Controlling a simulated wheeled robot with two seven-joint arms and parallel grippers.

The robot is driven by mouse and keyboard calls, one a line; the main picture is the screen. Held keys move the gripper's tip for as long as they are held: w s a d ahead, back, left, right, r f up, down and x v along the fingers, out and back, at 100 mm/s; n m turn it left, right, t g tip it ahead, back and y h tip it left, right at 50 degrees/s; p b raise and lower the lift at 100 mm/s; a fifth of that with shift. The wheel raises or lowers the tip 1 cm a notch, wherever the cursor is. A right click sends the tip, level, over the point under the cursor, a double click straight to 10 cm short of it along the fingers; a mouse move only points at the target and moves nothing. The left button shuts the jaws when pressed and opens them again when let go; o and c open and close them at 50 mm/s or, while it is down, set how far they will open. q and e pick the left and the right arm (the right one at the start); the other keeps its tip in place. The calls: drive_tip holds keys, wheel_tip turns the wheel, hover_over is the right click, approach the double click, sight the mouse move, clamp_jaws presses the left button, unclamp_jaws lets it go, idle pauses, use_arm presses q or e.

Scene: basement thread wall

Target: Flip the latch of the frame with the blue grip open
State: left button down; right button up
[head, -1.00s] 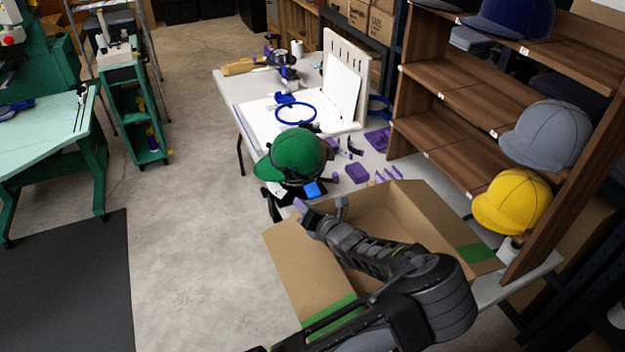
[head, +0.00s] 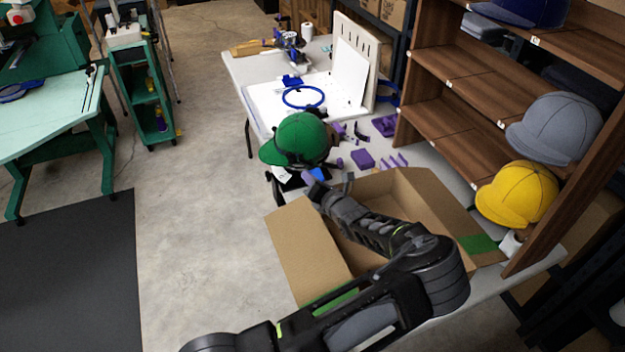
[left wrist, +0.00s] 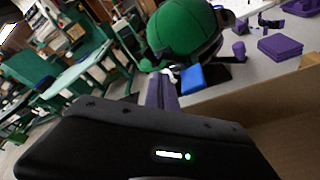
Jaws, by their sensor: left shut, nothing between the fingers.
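A green cap (head: 298,139) sits on a dark cap frame at the near edge of the white table. A blue grip (head: 319,174) shows just below the cap and also in the left wrist view (left wrist: 206,77). The latch itself cannot be made out. My left gripper (head: 310,179) is shut and empty, just below and left of the blue grip. In the left wrist view its purple-grey fingertips (left wrist: 162,90) point toward the cap's underside, left of the blue grip and seemingly apart from it. My right gripper is not in view.
An open cardboard box (head: 296,247) lies under my left arm. Purple parts (head: 363,159) and a blue hoop (head: 303,97) lie on the table beyond. A wooden shelf (head: 455,135) with caps stands at the right.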

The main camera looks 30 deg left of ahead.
sight(306, 162)
use_arm(q)
drive_tip(key=x, duration=0.6)
drive_tip(key=shift+p, duration=0.45)
